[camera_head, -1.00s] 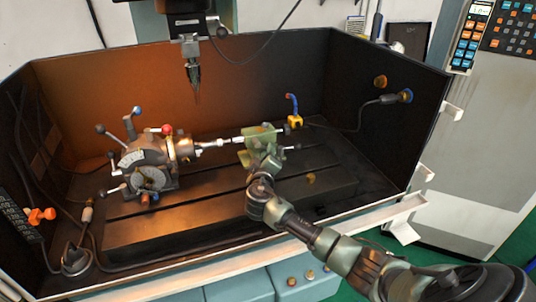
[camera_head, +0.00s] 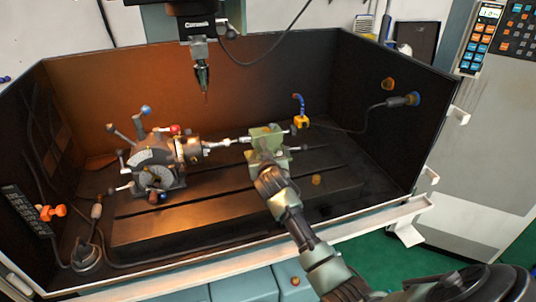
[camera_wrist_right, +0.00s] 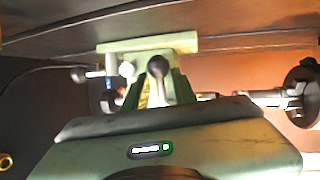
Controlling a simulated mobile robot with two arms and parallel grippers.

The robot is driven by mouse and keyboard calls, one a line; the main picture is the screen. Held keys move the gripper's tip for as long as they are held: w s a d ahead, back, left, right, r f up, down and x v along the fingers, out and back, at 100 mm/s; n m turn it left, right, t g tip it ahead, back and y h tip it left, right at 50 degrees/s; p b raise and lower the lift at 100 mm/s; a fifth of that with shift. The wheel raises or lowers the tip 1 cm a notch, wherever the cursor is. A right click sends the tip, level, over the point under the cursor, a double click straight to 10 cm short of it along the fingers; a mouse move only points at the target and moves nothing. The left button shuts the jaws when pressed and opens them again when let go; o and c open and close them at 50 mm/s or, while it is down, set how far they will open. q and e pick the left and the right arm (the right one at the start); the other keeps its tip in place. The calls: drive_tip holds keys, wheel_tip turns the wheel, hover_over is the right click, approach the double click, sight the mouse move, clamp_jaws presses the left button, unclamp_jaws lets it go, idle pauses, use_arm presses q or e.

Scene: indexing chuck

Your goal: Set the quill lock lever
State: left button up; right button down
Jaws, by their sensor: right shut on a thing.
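The green tailstock (camera_head: 262,132) stands on the slotted table in the head view, to the right of the indexing chuck (camera_head: 158,162). My right gripper (camera_head: 265,150) is at its front side and partly covers it. In the right wrist view the tailstock (camera_wrist_right: 150,44) is beyond my gripper (camera_wrist_right: 160,88). A dark ball-ended lever (camera_wrist_right: 157,66), likely the quill lock lever, shows between the fingers, which are shut on it. The lever's lower part is hidden. My left gripper is in neither view.
A spindle with a pointed tool (camera_head: 203,78) hangs above the table. A yellow block with a blue hose (camera_head: 301,121) stands behind and right of the tailstock. Dark enclosure walls surround the table. Its front right surface (camera_head: 325,190) is mostly clear.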

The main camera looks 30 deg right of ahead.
drive_tip(key=shift+a+m+y, duration=0.2)
drive_tip(key=shift+m+y, duration=0.1)
drive_tip(key=shift+m, duration=0.1)
drive_tip(key=shift+p, duration=0.3)
drive_tip(key=c, duration=1.2)
unclamp_jaws()
drive_tip(key=v, duration=0.7)
drive_tip(key=shift+s+a+r+b, duration=0.2)
drive_tip(key=shift+s+b, duration=0.1)
drive_tip(key=shift+f, duration=0.1)
